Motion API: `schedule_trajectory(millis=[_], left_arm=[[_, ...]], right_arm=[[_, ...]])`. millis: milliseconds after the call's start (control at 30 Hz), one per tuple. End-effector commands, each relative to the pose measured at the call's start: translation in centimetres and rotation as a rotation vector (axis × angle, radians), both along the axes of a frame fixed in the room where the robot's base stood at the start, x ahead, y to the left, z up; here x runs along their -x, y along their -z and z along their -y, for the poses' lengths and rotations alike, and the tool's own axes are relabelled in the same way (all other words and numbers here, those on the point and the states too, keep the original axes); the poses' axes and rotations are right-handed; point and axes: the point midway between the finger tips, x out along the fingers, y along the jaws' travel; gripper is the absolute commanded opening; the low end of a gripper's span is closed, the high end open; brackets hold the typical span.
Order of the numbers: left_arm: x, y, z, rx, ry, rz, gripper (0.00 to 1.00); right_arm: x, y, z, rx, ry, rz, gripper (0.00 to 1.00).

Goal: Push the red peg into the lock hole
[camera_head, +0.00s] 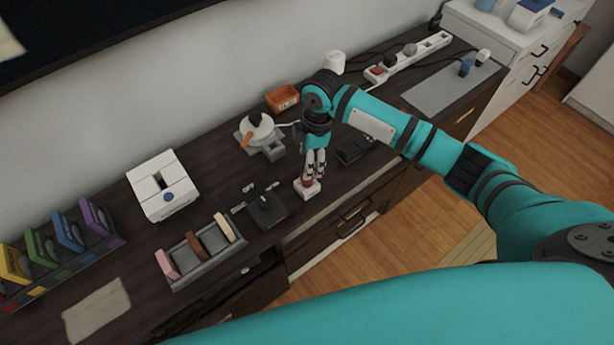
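A small white block (307,193) sits near the front edge of the dark cabinet top, and a bit of red (305,183), which looks like the red peg, shows on its upper part. My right gripper (312,176) points down right over the block, with its fingers close together at the red part. It looks shut, and I cannot tell whether it touches the peg or how deep the peg sits. The lock hole is hidden under the peg and fingers. My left gripper is not in view.
Left of the block are a black box (267,211) and a grey tray with coloured pieces (207,260). A dark device (352,150) lies to the right. Behind are a round-topped grey device (258,132) and an orange bin (282,98). The cabinet's front edge is close.

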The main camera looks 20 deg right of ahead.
Motion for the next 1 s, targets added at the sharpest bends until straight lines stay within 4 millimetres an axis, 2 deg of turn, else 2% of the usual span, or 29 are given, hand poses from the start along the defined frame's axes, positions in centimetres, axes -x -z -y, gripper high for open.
schedule_trajectory(millis=[100,333,467,600,900,1000], left_arm=[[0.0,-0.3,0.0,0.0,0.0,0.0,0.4],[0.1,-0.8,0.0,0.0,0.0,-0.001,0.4],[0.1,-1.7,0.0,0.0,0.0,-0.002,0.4],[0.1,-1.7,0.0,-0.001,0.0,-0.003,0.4],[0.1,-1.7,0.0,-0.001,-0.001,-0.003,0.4],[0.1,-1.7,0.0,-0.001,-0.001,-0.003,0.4]], right_arm=[[0.0,1.5,-0.2,0.0,0.0,-0.002,0.62],[0.2,3.0,-0.3,0.001,0.001,-0.003,0.62],[0.6,5.0,-0.4,0.001,0.0,-0.005,0.62],[0.5,6.8,-0.6,0.0,0.001,-0.001,0.62],[0.5,7.4,-0.6,0.0,-0.001,0.001,0.62],[0.5,7.3,-0.6,0.0,-0.001,0.001,0.48]])
